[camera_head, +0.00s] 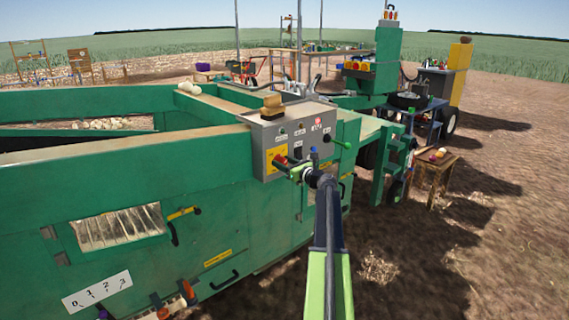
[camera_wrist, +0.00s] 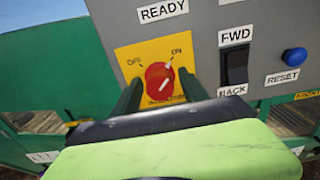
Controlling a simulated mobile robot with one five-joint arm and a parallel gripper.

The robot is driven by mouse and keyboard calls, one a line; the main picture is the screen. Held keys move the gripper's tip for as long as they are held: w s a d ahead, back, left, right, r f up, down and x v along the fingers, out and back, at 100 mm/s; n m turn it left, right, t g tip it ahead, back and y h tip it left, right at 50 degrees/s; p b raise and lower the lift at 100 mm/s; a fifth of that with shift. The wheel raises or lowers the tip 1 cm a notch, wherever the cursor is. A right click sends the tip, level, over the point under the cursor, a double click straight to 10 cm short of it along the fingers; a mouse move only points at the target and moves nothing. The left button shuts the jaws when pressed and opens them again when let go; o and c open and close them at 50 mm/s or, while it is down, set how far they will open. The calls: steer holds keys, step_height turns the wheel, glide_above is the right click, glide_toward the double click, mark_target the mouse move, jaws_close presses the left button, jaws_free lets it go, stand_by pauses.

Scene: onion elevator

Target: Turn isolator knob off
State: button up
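The isolator knob (camera_wrist: 159,80) is red and round, on a yellow plate (camera_wrist: 128,56) marked OFF at left and ON at right. Its white pointer slants up and right, toward ON. The plate is on the front of a grey control box (camera_head: 262,140), low on its left side. My gripper (camera_wrist: 161,88) reaches to the plate, with one dark green finger on each side of the knob. The fingers look open, with a narrow gap beside the knob; contact cannot be made out. In the head view my gripper (camera_head: 296,172) is at the box and partly covers the knob.
Right of the plate are a black FWD/BACK rocker switch (camera_wrist: 236,66) and a blue RESET button (camera_wrist: 294,57). A green-tipped lever (camera_head: 343,144) sticks out at the box's right. The green machine wall (camera_head: 130,190) runs left. Open soil lies at right.

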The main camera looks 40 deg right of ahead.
jaws_close()
steer(key=shift+d, duration=0.2)
steer(key=shift+a, duration=0.1)
steer(key=shift+n, duration=0.3)
steer(key=n, duration=0.2)
steer(key=shift+n, duration=0.3)
steer(key=n, duration=0.5)
steer(key=shift+a+n, duration=0.1)
steer(key=shift+n, duration=0.2)
steer(key=n, duration=0.4)
steer(key=shift+f+n, duration=0.1)
steer(key=shift+n, duration=2.4)
